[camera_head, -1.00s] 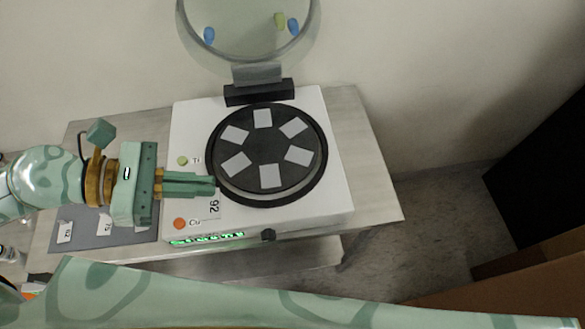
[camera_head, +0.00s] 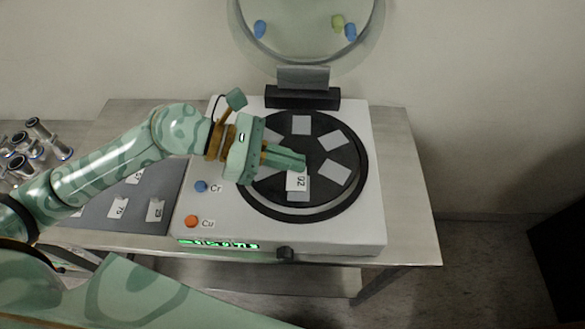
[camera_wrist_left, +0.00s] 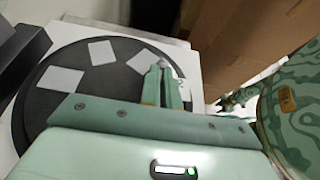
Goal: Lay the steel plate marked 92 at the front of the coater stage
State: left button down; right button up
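My left gripper (camera_head: 303,162) is shut on the steel plate marked 92 (camera_head: 298,181), a small light plate showing below the fingertips. Plate and fingers are over the coater stage (camera_head: 332,195), a round black disc with several pale square patches. The plate is over the front part of the disc and overlaps the front patch in the picture; I cannot tell whether it touches.
The white coater body (camera_head: 372,220) has a blue Cr mark and an orange Cu mark. A raised clear lid (camera_head: 305,40) stands behind. More marked plates (camera_head: 155,210) lie on a grey mat (camera_head: 95,213) at left. Steel fittings (camera_head: 40,150) stand farther left.

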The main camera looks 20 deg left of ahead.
pick_arm(q)
jog(key=f, duration=0.1)
jog(key=f+b, duration=0.1)
jog(key=f, duration=0.2)
jog(key=shift+w+d, duration=0.15)
jog(key=shift+w, duration=0.2)
jog(key=shift+r, duration=0.1)
jog(key=shift+b, duration=0.3)
jog(key=c, duration=2)
grip_release()
jog(key=shift+f, duration=0.2)
jog(key=o, duration=0.4)
jog(key=shift+c, duration=0.2)
